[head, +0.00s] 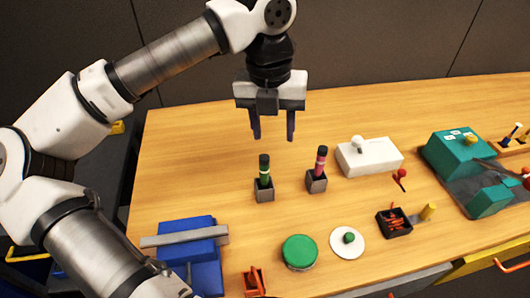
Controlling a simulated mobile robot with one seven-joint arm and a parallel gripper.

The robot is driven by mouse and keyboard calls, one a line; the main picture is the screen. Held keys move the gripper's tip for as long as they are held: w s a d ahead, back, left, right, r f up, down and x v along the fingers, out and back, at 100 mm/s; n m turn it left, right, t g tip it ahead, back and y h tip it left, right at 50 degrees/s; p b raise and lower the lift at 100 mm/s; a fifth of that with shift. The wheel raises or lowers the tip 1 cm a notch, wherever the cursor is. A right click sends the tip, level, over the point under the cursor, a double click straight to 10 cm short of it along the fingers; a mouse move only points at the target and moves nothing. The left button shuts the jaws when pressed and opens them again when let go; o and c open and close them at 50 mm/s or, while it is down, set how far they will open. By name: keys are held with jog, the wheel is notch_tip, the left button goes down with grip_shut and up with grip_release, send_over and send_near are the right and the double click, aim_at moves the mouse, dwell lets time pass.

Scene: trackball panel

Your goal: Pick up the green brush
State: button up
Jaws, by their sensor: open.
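A green brush (264,172) stands upright in a small grey holder (265,192) near the middle of the wooden table. It has a dark top and a green body with a light band. My gripper (273,132) is open and empty, pointing down. In the head view it shows just above the green brush, apart from it. A similar pink brush (320,162) stands in its own grey holder (316,182) to the right of the green one.
A white box with a ball (377,157), a teal device (461,155) and a small black tray (394,222) lie to the right. A green round lid (299,251), a white disc (347,243), an orange item (254,283) and a blue block (195,255) lie nearer. The table's back left is clear.

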aim_at(265, 159)
jog(key=shift+w+a+f+y, duration=0.15)
jog(key=shift+w+a+y, duration=0.25)
jog(key=shift+a, duration=0.25)
jog(key=shift+w+a+f+n, duration=0.1)
jog(key=shift+a+f+n, duration=0.05)
jog(key=shift+f+n, duration=0.2)
notch_tip(265, 159, down, 8)
jog(key=shift+r+p, duration=0.2)
jog(key=shift+p, duration=0.3)
jog(key=shift+w+f+p, duration=0.1)
jog(key=shift+f+p, duration=0.8)
jog(key=shift+f, duration=1.8)
jog(key=shift+c, duration=0.4)
grip_shut()
